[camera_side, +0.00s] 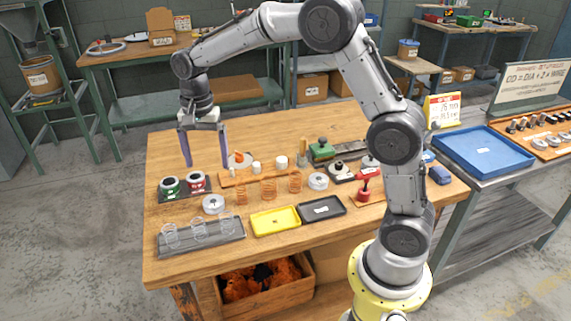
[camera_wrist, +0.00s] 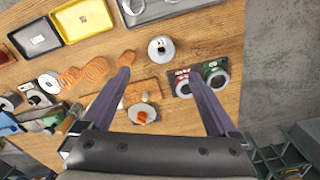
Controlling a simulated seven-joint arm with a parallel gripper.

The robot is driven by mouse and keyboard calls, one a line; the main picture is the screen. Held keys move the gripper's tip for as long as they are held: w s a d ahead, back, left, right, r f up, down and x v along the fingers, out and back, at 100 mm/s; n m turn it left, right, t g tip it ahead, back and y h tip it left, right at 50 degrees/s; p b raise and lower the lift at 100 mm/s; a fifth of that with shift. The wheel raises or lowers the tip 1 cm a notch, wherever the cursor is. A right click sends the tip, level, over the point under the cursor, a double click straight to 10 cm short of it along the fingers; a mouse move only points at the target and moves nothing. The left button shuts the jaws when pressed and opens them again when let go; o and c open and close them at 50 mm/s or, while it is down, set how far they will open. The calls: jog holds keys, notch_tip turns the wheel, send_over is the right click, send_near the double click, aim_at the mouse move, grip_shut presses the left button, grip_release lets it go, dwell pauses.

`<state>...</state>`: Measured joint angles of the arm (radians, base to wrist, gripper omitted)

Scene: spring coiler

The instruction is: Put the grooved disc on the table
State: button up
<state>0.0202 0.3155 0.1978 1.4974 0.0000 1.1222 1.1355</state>
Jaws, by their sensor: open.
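Several pale round pieces rest on the wooden table (camera_side: 165,240), and I cannot tell for certain which one is the grooved disc. A silver disc (camera_side: 213,204) lies behind the grey tray; in the wrist view it (camera_wrist: 161,48) shows beyond the fingertips. A second disc (camera_side: 318,181) lies right of the copper springs and also shows in the wrist view (camera_wrist: 49,83). A third, with an orange piece on it (camera_side: 240,159), sits behind the wooden strip; the wrist view shows it (camera_wrist: 142,113) between the fingers. My gripper (camera_side: 207,166) is open and empty above the table.
Red and green spools (camera_side: 182,184) stand on a dark plate near the left edge. A grey tray (camera_side: 205,240) with clear springs, a yellow tray (camera_side: 275,221) and a black tray (camera_side: 322,208) line the front. Copper springs (camera_side: 268,188) stand mid-table. A blue tray (camera_side: 485,152) is on the right bench.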

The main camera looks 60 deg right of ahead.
jog(key=s+r+n+t, duration=0.2)
jog(key=s+r+n, duration=0.1)
jog(key=s+r, duration=0.45)
jog(key=s+n+t, duration=0.3)
jog(key=s+n, duration=0.7)
jog(key=s, duration=1.1)
jog(key=shift+a+f+t, duration=0.3)
jog(key=shift+a+f, duration=0.1)
jog(key=shift+a, duration=0.05)
